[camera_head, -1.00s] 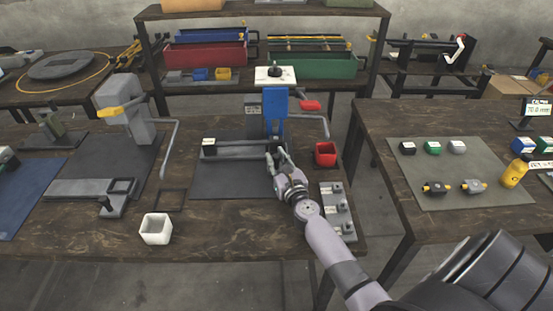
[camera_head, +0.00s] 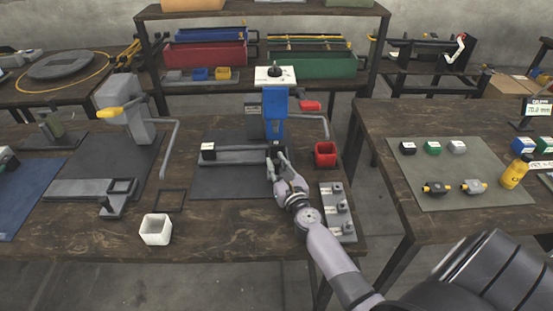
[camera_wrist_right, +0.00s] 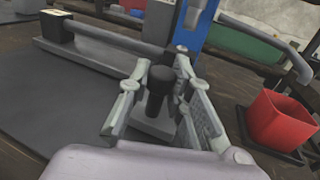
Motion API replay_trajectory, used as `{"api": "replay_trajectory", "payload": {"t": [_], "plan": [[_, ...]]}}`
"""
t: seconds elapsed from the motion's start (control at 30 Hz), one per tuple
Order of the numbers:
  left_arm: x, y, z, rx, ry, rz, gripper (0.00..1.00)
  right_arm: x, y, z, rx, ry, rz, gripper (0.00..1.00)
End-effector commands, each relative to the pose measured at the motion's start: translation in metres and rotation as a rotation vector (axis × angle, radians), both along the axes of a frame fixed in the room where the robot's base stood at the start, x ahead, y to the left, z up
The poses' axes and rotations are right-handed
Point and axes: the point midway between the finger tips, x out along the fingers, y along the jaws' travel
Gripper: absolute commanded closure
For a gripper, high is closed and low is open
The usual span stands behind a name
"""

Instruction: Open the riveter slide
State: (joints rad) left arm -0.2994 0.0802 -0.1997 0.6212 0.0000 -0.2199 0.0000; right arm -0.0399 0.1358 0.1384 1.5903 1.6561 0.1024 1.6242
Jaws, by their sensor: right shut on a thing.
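The blue riveter press (camera_head: 275,108) stands on a dark mat at the middle of the table. Its grey slide bar (camera_head: 236,156) runs left from the press base, with a black block (camera_head: 208,151) at its left end. My right gripper (camera_head: 277,160) is at the slide's right end, in front of the press. In the right wrist view, its fingers (camera_wrist_right: 165,95) are around a black knob (camera_wrist_right: 160,84) on a small grey block (camera_wrist_right: 155,128), shut on it. In the head view the gripper mostly hides the knob. My left gripper is not in view.
A red open box (camera_head: 325,154) stands close to the right of my gripper, and a grey holder strip (camera_head: 338,212) lies in front of it. The press's grey lever (camera_head: 326,125) hangs at its right. A white box (camera_head: 156,229) stands at the front left. The dark mat (camera_head: 215,185) is bare in front of the slide.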

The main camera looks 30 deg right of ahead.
Motion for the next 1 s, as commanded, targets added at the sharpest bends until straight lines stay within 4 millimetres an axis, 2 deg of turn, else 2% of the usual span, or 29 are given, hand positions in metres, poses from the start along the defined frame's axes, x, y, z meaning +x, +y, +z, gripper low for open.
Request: {"api": "replay_trajectory", "payload": {"t": [0.03, 0.2, 0.33, 0.5, 0.77, 0.8, 1.0], "plan": [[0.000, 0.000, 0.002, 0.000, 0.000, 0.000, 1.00, -0.015, 0.010, -0.004, 0.006, 0.008, 0.003, 1.00], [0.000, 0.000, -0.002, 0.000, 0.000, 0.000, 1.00, -0.057, 0.035, -0.006, 0.007, 0.008, 0.003, 1.00], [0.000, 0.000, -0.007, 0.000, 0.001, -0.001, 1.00, -0.078, 0.049, -0.005, 0.004, 0.007, 0.003, 1.00], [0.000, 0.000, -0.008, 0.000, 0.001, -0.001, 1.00, -0.089, 0.055, -0.002, 0.002, 0.005, 0.001, 1.00], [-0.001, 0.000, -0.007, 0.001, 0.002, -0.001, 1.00, -0.089, 0.054, -0.002, 0.002, 0.005, 0.001, 1.00], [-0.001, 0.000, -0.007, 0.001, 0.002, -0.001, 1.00, -0.089, 0.054, -0.001, 0.002, 0.005, 0.001, 0.79], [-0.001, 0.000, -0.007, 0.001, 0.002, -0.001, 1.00, -0.088, 0.054, -0.001, 0.002, 0.004, 0.001, 0.65]]}}
